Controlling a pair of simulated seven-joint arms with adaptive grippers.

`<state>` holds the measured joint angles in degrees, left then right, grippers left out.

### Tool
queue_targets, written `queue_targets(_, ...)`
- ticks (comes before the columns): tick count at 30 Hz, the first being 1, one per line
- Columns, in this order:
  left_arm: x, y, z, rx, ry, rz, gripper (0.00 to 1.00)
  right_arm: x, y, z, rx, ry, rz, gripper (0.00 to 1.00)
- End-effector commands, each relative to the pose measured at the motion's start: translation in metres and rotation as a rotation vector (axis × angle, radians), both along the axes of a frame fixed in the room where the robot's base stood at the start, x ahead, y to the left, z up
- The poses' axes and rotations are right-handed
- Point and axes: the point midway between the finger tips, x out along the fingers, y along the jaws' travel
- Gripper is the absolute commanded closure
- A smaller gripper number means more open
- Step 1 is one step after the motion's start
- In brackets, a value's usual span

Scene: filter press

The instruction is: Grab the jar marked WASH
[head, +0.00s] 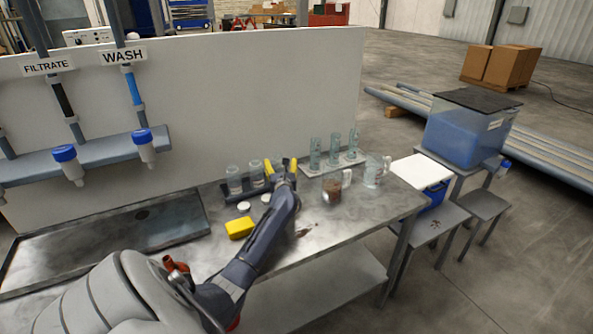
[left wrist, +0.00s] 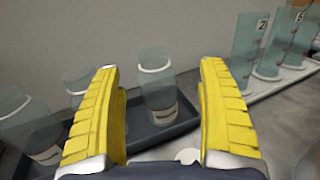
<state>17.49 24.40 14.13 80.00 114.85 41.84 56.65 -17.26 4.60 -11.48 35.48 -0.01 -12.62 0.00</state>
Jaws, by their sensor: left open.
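Several clear jars with small labels stand in a dark tray (left wrist: 150,137). In the head view, one jar (head: 234,181) is at the tray's left and another jar (head: 256,174) is beside it. My left gripper (head: 281,167) is open at the tray's right end, with yellow fingers. In the left wrist view, a jar (left wrist: 157,88) with a white neck ring shows between the open fingers, apart from both. Other jars (left wrist: 35,135) stand to the left, partly behind the left finger. The jar labels are too small to read, so I cannot tell which is marked WASH.
A WASH sign (head: 124,56) hangs on the panel above a blue-capped bottle (head: 143,146). A yellow block (head: 239,228) and white lids lie in front of the tray. Tall cylinders (head: 334,149), a brown-filled beaker (head: 332,187) and a clear jug (head: 373,172) stand to the right.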

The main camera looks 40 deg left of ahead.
Motion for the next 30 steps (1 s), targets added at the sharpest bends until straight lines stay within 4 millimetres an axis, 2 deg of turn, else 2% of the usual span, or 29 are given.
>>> queue_targets(5,-0.006,0.016,-0.006,-0.026,-0.001,0.033,0.24,0.001,0.000,0.000,0.001,-0.002,0.000,0.00)
queue_targets(16,0.015,0.043,-0.006,-0.025,-0.001,0.032,0.24,0.004,0.001,0.000,0.001,-0.005,-0.001,0.00)
queue_targets(30,0.021,0.050,-0.006,-0.024,-0.002,0.030,0.24,0.003,0.001,0.000,0.001,-0.004,-0.001,0.00)
